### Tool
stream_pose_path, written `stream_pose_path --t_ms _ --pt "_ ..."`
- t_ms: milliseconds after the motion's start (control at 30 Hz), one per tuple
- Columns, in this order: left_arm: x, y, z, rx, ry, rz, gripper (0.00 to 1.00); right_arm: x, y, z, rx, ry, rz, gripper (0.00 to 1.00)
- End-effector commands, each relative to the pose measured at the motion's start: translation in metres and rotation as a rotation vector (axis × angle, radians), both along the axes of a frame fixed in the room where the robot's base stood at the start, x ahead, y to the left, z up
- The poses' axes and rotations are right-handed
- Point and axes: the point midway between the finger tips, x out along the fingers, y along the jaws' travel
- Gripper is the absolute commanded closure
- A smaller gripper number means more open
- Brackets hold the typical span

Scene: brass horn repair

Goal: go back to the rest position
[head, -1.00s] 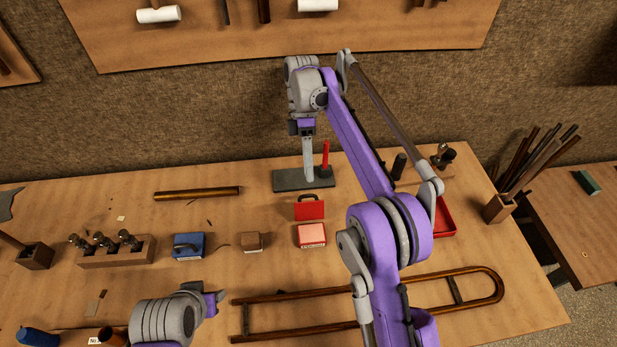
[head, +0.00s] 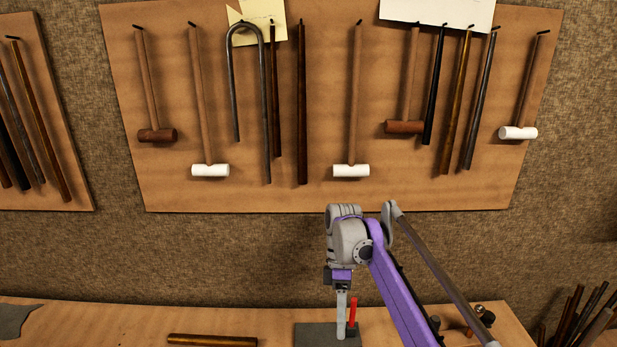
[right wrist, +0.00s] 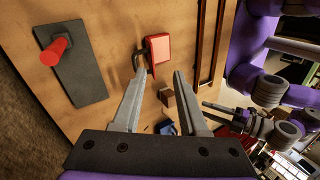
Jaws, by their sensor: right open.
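My right gripper (head: 342,318) is in the lower middle of the head view, pointing down in front of or over a dark grey plate (head: 312,335) with a red upright rod (head: 352,312). In the right wrist view my right gripper (right wrist: 158,100) has its two fingers spread apart with nothing between them. The dark plate (right wrist: 82,75) and red rod (right wrist: 55,50) are at its upper left there. My left gripper is out of the head view; purple and grey parts of mine show at the right of the right wrist view.
A red block (right wrist: 158,48) and a brown block (right wrist: 166,96) lie on the bench beyond the fingers. A brass tube (head: 212,340) lies on the bench. A wall board (head: 270,110) holds hanging mallets and rods. Dark rods (head: 590,315) stand at the right.

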Motion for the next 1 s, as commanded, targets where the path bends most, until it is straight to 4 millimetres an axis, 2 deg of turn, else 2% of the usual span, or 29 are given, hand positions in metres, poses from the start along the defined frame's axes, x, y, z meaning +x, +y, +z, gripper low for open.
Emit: stream_pose_path --t_ms 33,200,467,667,800,1000 --pt "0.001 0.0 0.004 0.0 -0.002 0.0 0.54 -0.008 -0.007 0.009 -0.024 -0.042 -0.06 0.58" --pt "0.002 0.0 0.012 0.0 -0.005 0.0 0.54 -0.037 -0.027 0.02 -0.1 -0.2 -0.294 0.58" --pt "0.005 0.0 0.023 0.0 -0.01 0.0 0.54 -0.096 -0.057 0.016 -0.158 -0.426 -0.672 0.58" --pt "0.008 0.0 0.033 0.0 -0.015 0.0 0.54 -0.15 -0.076 -0.004 -0.153 -0.585 -0.97 0.58" --pt "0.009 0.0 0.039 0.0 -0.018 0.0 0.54 -0.187 -0.087 -0.026 -0.121 -0.681 -1.174 0.58" --pt "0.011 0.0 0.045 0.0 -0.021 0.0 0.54 -0.221 -0.097 -0.054 -0.066 -0.768 -1.378 0.58"
